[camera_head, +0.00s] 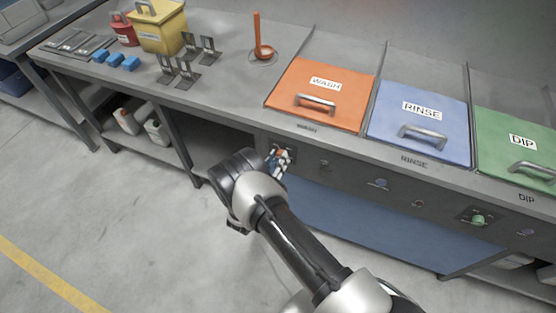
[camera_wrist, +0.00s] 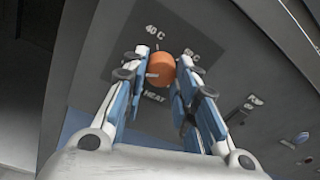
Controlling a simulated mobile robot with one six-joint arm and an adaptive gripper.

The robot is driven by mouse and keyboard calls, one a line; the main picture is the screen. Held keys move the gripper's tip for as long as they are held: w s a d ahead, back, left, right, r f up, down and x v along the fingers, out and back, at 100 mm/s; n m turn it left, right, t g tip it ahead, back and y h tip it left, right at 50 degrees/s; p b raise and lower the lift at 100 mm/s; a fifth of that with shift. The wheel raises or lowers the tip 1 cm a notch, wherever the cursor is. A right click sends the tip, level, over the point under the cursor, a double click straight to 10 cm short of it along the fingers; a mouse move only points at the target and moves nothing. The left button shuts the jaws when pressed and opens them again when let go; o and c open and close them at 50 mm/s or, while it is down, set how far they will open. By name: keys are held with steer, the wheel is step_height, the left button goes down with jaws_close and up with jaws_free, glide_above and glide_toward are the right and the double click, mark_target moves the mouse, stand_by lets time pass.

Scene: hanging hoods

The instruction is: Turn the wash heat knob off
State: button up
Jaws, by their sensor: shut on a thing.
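The wash heat knob (camera_wrist: 161,66) is a round orange knob on a dark panel (camera_wrist: 215,35) marked "40 C", a second temperature, and "HEAT" below. A small pale mark shows at the knob's lower left; I cannot tell surely which setting it points to. My gripper (camera_wrist: 164,60) has one finger on each side of the knob and is shut on it. In the head view my gripper (camera_head: 279,160) is at the front panel below the orange WASH lid (camera_head: 335,84), and it mostly hides the knob there. Any label behind the fingers is hidden.
To the right are the blue RINSE lid (camera_head: 420,112) and green DIP lid (camera_head: 515,142), with a green knob (camera_head: 478,220) and small buttons on the front panel. The bench edge overhangs just above my gripper. The floor (camera_head: 110,230) at left is clear.

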stand_by(0.4)
steer(key=o, duration=1)
steer(key=shift+o, duration=0.2)
steer(key=v, duration=1.2)
